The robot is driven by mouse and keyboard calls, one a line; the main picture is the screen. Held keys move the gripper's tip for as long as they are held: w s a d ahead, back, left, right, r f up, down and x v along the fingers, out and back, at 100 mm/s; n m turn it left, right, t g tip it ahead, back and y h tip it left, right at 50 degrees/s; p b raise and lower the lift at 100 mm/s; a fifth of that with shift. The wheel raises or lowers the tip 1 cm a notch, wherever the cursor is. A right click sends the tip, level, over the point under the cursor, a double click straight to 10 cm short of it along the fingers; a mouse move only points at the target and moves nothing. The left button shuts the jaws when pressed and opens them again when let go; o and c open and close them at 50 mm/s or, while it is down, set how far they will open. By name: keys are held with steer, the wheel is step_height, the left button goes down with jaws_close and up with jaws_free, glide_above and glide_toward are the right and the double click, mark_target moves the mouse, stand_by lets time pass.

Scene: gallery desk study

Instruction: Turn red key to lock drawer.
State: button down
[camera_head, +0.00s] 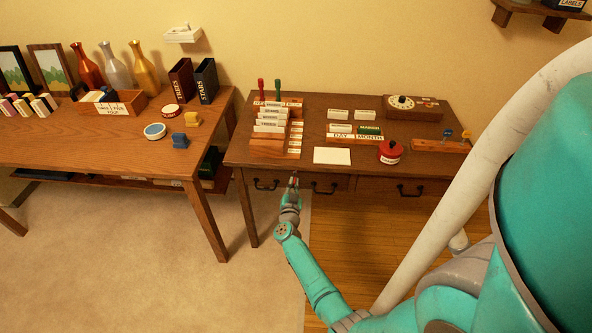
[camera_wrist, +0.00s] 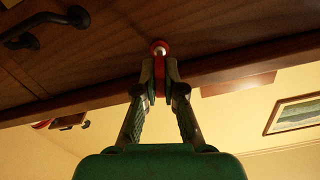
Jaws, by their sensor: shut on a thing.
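In the head view my gripper (camera_head: 293,184) is at the desk front between two black drawer handles, the left one (camera_head: 266,184) and the middle one (camera_head: 325,188). The drawers look closed. The lock behind the key is hidden, and I cannot tell how far the key is turned.
A black handle (camera_wrist: 45,28) is close by in the wrist view. On the desk are a card rack (camera_head: 268,146), a white card (camera_head: 332,156) and a red pot (camera_head: 390,151). A second table (camera_head: 110,160) stands left. The carpet (camera_head: 190,290) before the desk is clear.

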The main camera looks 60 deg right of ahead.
steer(key=shift+r+n, duration=0.1)
steer(key=shift+n, duration=1.4)
steer(key=shift+n, duration=0.9)
steer(key=c, duration=0.7)
jaws_free()
steer(key=shift+m, duration=1.3)
steer(key=shift+a, duration=0.15)
